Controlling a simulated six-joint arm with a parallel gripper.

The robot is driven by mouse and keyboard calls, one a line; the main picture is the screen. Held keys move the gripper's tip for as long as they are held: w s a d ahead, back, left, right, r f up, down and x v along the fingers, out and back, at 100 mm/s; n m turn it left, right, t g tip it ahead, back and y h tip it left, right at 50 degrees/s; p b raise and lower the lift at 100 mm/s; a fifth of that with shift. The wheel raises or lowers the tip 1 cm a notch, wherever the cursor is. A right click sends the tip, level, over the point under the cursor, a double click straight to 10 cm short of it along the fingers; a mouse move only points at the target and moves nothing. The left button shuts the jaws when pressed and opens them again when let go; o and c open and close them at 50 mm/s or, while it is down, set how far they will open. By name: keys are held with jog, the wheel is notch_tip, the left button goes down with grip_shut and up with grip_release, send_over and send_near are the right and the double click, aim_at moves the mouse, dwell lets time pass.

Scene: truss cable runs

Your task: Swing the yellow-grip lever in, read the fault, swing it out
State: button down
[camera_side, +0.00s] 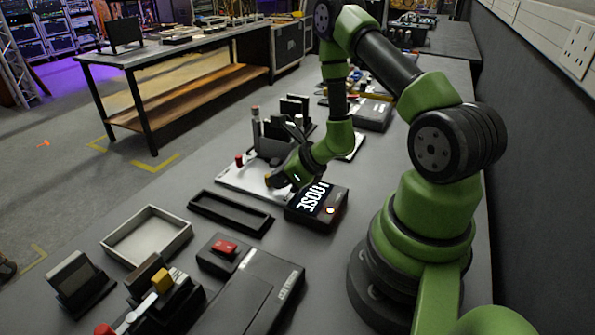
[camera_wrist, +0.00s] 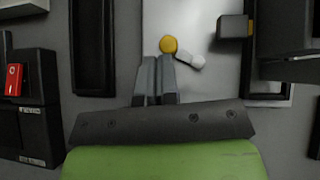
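The yellow grip (camera_wrist: 168,44) is a round knob on a short pale lever (camera_wrist: 190,61) over a light plate in the wrist view. In the side view my gripper (camera_side: 280,182) is low over the plate. A black display box (camera_side: 318,205) beside it reads "LOOSE" in white letters, with a lit orange-red lamp.
A black tray (camera_side: 230,213) and a grey tray (camera_side: 147,237) lie nearby. A red switch (camera_side: 224,248) sits on a black box. A fixture with a yellow block (camera_side: 161,280) stands in front.

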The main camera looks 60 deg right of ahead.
dwell(0.3)
jog(key=shift+d, duration=0.8)
jog(key=v, duration=1)
jog(key=shift+w+a, duration=0.1)
